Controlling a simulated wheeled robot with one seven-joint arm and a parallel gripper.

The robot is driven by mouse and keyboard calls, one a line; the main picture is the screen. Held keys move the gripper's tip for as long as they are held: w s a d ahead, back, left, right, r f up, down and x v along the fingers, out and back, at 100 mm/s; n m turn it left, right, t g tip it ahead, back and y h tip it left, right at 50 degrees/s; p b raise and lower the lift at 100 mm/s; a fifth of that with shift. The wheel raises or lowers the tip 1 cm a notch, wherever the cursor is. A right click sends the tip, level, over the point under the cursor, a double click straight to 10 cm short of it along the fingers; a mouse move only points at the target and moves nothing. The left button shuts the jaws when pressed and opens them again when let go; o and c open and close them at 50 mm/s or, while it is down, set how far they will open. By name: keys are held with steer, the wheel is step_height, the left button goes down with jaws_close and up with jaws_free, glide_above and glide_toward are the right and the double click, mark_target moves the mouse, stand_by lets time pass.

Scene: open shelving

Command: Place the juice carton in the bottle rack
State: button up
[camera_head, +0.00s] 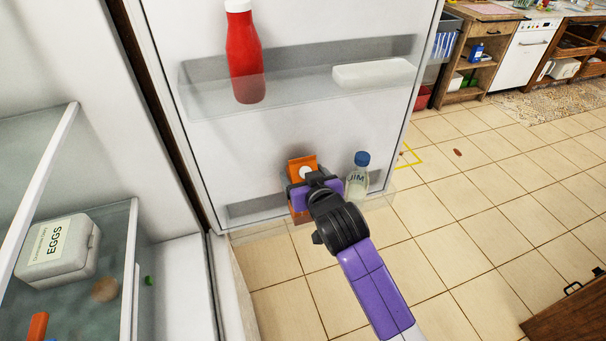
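The orange juice carton (302,164) is at the lower door rack of an open fridge, with its top showing and most of its body hidden behind my gripper. The bottle rack (255,207) is the clear lower bin on the inside of the fridge door.
A clear bottle with a blue cap (358,178) stands just right of the carton. The upper door shelf (300,80) holds a red bottle (244,58) and a white container (374,73). An egg box (58,250) sits on a fridge shelf at left. Tiled floor (480,220) is open at right.

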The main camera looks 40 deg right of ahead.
steer(key=shift+o, duration=0.3)
steer(key=shift+s+r, duration=0.1)
steer(key=shift+r, duration=0.05)
steer(key=s+a+r+n+t+y, duration=0.1)
steer(key=s+a, duration=0.4)
steer(key=s, duration=0.7)
steer(key=s+a+n+y, duration=0.2)
steer(key=s+a, duration=0.4)
steer(key=s, duration=0.7)
steer(key=s+a+r+n+t+y, duration=0.1)
steer(key=s+a, duration=0.5)
steer(key=s, duration=0.6)
steer(key=shift+s+r+n+t+y+b, duration=0.15)
steer(key=shift+r+n+t+y+b, duration=0.15)
steer(key=shift+n+y, duration=0.3)
steer(key=shift+o, duration=0.2)
steer(key=shift+o, duration=1.4)
